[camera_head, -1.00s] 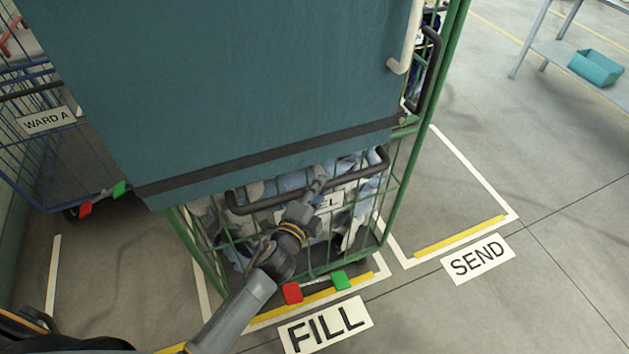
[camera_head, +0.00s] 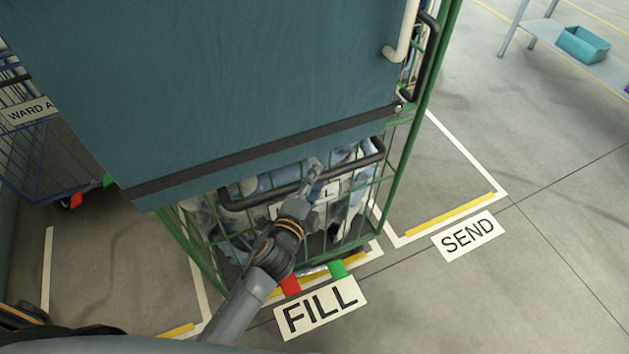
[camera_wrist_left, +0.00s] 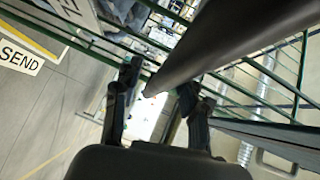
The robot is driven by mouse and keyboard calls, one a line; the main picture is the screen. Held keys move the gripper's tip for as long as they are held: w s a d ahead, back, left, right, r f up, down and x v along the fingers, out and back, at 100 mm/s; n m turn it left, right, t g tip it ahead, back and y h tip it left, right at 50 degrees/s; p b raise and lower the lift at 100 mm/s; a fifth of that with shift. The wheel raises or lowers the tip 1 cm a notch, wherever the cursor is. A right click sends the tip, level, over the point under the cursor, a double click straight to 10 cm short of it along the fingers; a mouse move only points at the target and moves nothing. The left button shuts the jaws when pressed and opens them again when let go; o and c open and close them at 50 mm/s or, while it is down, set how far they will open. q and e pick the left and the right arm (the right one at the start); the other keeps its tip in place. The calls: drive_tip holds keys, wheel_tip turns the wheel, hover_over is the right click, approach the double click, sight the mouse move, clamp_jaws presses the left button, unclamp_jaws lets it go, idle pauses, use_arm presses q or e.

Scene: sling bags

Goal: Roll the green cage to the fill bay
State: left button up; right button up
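The green cage (camera_head: 185,250) stands behind the FILL sign (camera_head: 320,307), between the white floor lines of that bay. Its red pedal (camera_head: 290,284) and green pedal (camera_head: 338,269) hang over the yellow strip, near the sign's upper edge. A dark handle bar (camera_head: 350,164) crosses its front. In the left wrist view a thick dark bar (camera_wrist_left: 230,40) runs down between the fingers (camera_wrist_left: 158,85); the contact is partly hidden. My right gripper is not in view.
A large teal panel (camera_head: 220,90) hides the cage's upper part. The blue WARD A cage (camera_head: 45,165) stands at left. The marked SEND bay (camera_head: 430,180) at right is empty. A bench with a teal bin (camera_head: 583,44) is at upper right. The right floor is clear.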

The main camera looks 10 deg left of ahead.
use_arm(q)
drive_tip(key=shift+r, duration=0.1)
drive_tip(key=v, duration=1.2)
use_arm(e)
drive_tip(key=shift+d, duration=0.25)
use_arm(q)
drive_tip(key=s+a+f+n+g, duration=0.1)
drive_tip(key=s+f+n+g, duration=0.15)
drive_tip(key=f, duration=0.75)
drive_tip(key=s+a+f+n+g+y, duration=0.1)
drive_tip(key=s+f+n+g, duration=0.15)
drive_tip(key=f, duration=0.65)
drive_tip(key=s+a+f+n+g, duration=0.2)
drive_tip(key=s+f, duration=0.1)
drive_tip(key=f, duration=0.7)
drive_tip(key=s+a+f+n+g+y, duration=0.1)
drive_tip(key=s+a+f+n+g, duration=0.3)
drive_tip(key=s+f, duration=0.5)
drive_tip(key=s+a+f+n+g+y, duration=0.1)
drive_tip(key=s+a+f+n+g, duration=0.3)
drive_tip(key=s+f, duration=0.6)
drive_tip(key=s+n, duration=0.1)
drive_tip(key=s, duration=0.5)
drive_tip(key=shift+s+a, duration=0.3)
drive_tip(key=shift+a, duration=0.05)
